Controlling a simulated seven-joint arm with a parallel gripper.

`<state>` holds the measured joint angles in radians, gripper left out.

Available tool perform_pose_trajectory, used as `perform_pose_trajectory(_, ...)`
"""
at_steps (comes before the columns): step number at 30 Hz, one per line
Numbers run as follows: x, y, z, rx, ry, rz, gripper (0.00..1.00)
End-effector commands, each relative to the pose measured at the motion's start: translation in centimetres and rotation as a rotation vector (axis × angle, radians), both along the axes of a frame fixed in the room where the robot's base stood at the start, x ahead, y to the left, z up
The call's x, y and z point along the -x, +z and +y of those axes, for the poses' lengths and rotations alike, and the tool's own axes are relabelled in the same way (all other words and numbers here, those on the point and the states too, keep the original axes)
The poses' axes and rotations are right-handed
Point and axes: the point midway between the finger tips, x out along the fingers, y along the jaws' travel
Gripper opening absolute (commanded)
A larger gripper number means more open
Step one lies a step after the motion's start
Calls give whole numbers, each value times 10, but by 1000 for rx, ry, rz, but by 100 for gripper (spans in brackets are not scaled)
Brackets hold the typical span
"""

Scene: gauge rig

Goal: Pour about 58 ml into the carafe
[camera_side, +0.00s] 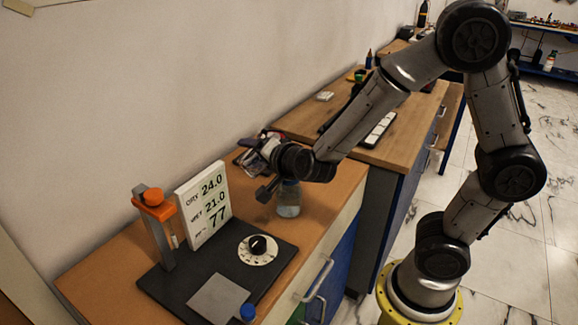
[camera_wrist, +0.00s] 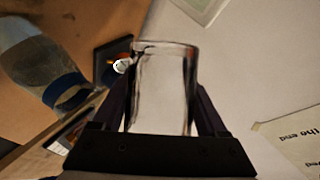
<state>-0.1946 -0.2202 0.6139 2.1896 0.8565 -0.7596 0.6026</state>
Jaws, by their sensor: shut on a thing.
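My gripper (camera_wrist: 163,88) is shut on a clear glass vessel (camera_wrist: 162,62), which stands out between the two fingers in the wrist view. I cannot tell how much liquid it holds. A clear rounded container with a blue band, likely the carafe (camera_wrist: 32,62), shows at the left of the wrist view, apart from the held glass. In the side view a clear container with pale bluish contents (camera_side: 288,204) stands on the wooden bench, just beside and partly behind my gripper (camera_side: 268,189). The held glass is hard to make out there.
A black base (camera_side: 215,265) at the front carries a display panel (camera_side: 203,205) reading 24.0, 21.0 and 77, an orange-topped post (camera_side: 153,205), a dial (camera_side: 257,248) and a grey plate (camera_side: 219,297). A blue cap (camera_side: 248,312) is at the bottom edge. The wall is close behind.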

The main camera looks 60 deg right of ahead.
Motion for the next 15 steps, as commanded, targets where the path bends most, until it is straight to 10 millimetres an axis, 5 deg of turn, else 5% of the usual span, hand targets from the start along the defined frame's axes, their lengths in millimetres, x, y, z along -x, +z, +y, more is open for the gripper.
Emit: perform_pose_trajectory(15,0,-2,1,301,3,174,9)
